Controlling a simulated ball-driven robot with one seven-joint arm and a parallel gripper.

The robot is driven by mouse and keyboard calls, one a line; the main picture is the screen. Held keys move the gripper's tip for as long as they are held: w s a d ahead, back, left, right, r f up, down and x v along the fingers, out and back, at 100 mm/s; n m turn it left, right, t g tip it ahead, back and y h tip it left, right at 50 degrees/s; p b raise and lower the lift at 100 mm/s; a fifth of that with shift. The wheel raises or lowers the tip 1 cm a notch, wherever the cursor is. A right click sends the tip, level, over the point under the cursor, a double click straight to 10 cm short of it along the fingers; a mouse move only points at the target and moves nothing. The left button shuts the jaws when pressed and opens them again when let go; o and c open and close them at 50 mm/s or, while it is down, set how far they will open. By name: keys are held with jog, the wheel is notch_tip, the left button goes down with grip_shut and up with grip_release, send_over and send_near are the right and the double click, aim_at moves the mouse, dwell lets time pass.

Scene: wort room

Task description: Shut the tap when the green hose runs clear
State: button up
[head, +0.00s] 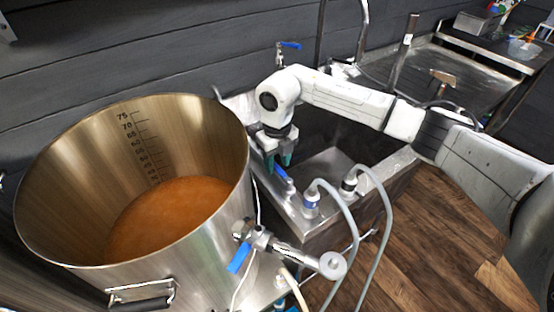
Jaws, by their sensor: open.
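My gripper (278,161) is open, its teal fingertips pointing down over the near left corner of the sink. A blue lever (284,179) lies just below the fingertips; I cannot tell whether they touch it. Two pale grey hoses rise from fittings on the sink's near rim, one with a blue band (311,203) and one with a black band (349,185). Both arch over and drop toward the floor. No hose looks clearly green, and no flowing liquid or hose outlet can be made out. Another blue-handled tap (290,45) is on the back wall.
A large steel kettle (195,272) with brown liquid (165,220) fills the left. Its valve has a blue lever (239,258) and juts toward the hoses. The steel sink (328,168) lies under my arm. Wooden floor (430,245) is open at the right.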

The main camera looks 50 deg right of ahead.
jog(key=shift+f, duration=0.1)
jog(key=shift+c, duration=0.3)
grip_shut()
dwell(0.4)
